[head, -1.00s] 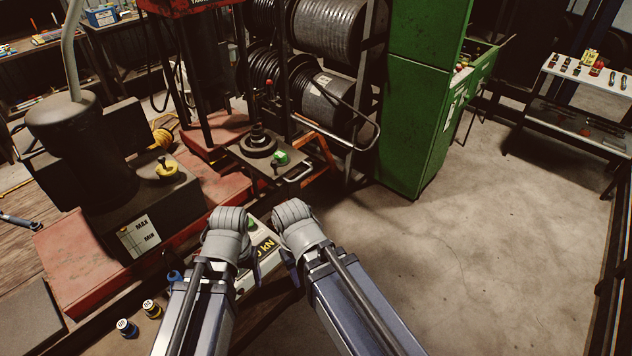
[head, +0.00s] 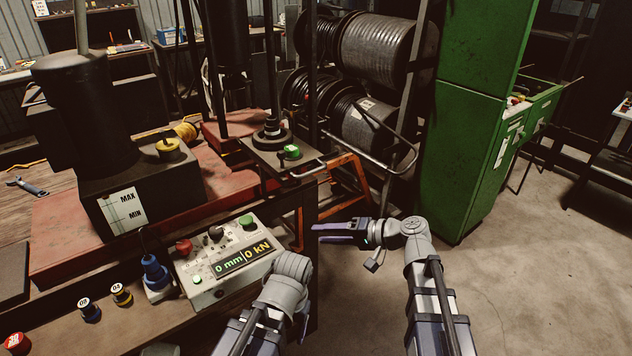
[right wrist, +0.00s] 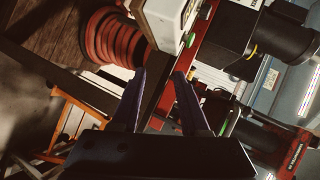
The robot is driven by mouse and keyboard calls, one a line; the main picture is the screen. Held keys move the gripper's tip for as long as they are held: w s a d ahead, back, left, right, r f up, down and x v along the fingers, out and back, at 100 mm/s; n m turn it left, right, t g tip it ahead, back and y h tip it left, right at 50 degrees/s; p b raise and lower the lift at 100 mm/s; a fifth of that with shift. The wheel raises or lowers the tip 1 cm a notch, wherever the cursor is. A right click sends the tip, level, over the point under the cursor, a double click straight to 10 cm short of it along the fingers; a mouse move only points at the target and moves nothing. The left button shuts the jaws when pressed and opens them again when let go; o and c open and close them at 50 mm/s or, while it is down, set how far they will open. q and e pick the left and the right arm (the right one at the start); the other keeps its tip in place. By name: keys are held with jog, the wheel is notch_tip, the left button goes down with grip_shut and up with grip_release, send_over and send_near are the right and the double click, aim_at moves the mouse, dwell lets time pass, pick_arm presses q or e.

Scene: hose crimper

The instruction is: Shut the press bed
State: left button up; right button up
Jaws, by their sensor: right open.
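The press bed (head: 265,158) is a dark flat plate with a pale bar handle (head: 308,170) on its near right edge. It juts out from the press toward the right. A black stepped die (head: 272,136) and a green block (head: 291,152) sit on it. My right gripper (head: 316,232) is open and empty, apart from the bed, below and slightly right of its handle. Its two fingers point left in the head view and also show in the right wrist view (right wrist: 160,74). My left arm's wrist shows low in the middle, but its fingers are hidden.
An orange frame (head: 345,166) stands right of the bed, before the hose reels (head: 368,50). A green cabinet (head: 465,140) stands farther right. The floor (head: 530,270) at right is clear.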

aim_at(313, 172)
jog(key=w+d+r+m+t+y, duration=0.3)
jog(key=w+r+t+y, duration=0.15)
jog(key=r, duration=0.65)
jog(key=shift+w+d+p+x, duration=0.15)
jog(key=shift+p+x, duration=0.1)
jog(key=shift+x, duration=1.1)
jog(key=shift+w+d+p+x, duration=0.1)
jog(key=shift+p+x, duration=0.1)
jog(key=shift+x, duration=1.1)
jog(key=shift+w+p+x, duration=0.15)
jog(key=shift+p+x, duration=0.1)
jog(key=shift+x, duration=1.1)
jog(key=shift+r, duration=0.2)
grip_shut()
